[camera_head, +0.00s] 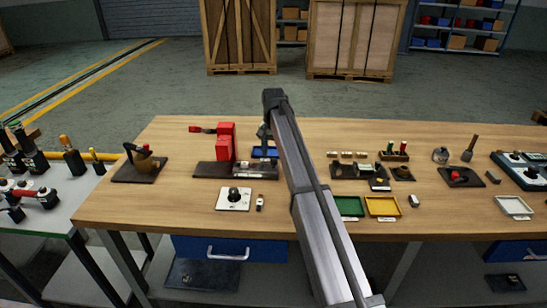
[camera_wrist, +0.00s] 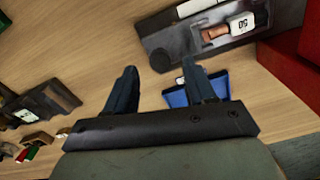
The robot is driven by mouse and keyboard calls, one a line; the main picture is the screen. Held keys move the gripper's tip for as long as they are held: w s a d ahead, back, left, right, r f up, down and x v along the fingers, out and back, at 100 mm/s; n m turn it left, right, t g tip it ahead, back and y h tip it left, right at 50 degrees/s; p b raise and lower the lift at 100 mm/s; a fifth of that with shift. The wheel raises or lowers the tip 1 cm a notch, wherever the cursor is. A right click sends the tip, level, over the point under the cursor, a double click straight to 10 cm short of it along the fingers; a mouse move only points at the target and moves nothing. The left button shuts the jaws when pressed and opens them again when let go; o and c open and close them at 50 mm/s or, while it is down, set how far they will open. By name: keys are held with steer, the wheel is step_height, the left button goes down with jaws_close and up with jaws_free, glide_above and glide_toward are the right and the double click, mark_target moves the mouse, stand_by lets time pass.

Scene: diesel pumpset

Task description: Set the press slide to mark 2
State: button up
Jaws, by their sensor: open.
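The red press (camera_head: 225,142) stands upright on a dark base (camera_head: 208,170) left of my arm in the head view. A red lever sticks out to its left. In the wrist view, the dark base (camera_wrist: 165,42) is at upper right. It carries a grey block with a copper-coloured cylinder (camera_wrist: 215,32) and a white label (camera_wrist: 241,24) reading "50". I cannot tell which part is the slide, and no mark 2 is legible. My gripper (camera_wrist: 158,66) is open and empty, above the table beside the base; it shows partly in the head view (camera_head: 265,132).
A blue tray (camera_wrist: 177,98) lies under my gripper, partly hidden by one finger. A white plate with a black knob (camera_head: 235,198) sits in front of the press. Green (camera_head: 349,206) and yellow (camera_head: 382,206) trays lie right of my arm.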

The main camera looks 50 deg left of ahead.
steer(key=shift+f, duration=1.35)
steer(key=shift+c, duration=0.4)
jaws_close()
